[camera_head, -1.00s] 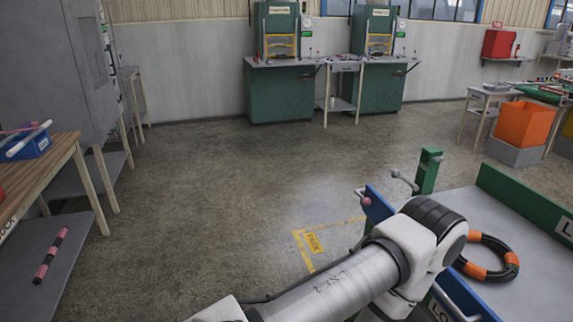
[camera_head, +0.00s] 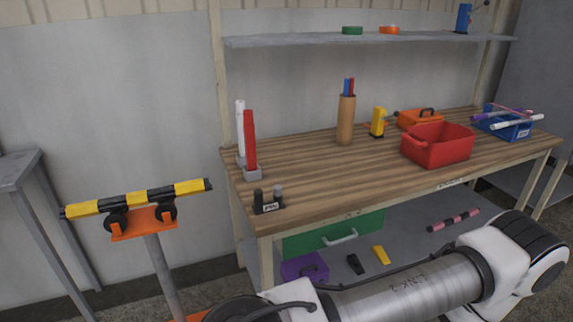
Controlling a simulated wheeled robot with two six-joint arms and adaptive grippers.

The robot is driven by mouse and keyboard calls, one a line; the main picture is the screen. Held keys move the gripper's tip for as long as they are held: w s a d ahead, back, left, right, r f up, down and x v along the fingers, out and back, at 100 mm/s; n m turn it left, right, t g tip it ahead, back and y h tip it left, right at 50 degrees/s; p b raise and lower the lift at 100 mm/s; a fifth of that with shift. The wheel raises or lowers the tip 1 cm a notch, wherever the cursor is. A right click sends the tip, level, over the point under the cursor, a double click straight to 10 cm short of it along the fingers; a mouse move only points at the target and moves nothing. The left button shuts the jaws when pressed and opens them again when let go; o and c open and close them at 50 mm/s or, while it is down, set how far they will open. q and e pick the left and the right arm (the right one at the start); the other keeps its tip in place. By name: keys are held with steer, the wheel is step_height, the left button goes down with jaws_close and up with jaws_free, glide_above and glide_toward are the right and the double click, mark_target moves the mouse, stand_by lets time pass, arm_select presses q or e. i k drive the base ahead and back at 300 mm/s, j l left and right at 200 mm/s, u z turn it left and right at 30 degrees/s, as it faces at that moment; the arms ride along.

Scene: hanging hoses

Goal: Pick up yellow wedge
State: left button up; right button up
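A small yellow wedge-like block (camera_head: 381,255) lies on the grey lower shelf under the wooden workbench. A small black block (camera_head: 355,264) lies just left of it. My arm, with a silver link and white and black joints, crosses the lower right of the view, in front of the shelf. Neither gripper shows, so their state cannot be seen.
The workbench (camera_head: 300,172) carries a red bin (camera_head: 437,146), a blue bin (camera_head: 505,125), a yellow tool (camera_head: 378,122) and a wooden cylinder (camera_head: 346,120). A purple box (camera_head: 304,268) and a pink-black rod (camera_head: 453,220) are on the lower shelf.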

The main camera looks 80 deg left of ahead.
mark_target(377, 249)
steer(key=u, duration=1.7)
steer(key=i+l+u, duration=0.15)
steer(key=i+l, duration=0.15)
steer(key=i+l+u, duration=0.1)
steer(key=i+l, duration=0.2)
steer(key=l, duration=0.15)
steer(key=i+l+u, duration=0.15)
steer(key=i+l, duration=0.15)
steer(key=l, duration=0.15)
steer(key=i+l+u, duration=0.1)
steer(key=i+l, duration=0.15)
steer(key=l, duration=0.2)
steer(key=i+l+u, duration=0.15)
steer(key=l, duration=0.3)
steer(key=i+l+u, duration=0.15)
steer(key=i+l, duration=0.15)
steer(key=l, duration=0.2)
steer(key=i+l+u, duration=0.1)
steer(key=l, duration=0.4)
steer(key=i+l+u, duration=0.15)
steer(key=l, duration=0.4)
steer(key=i, duration=0.1)
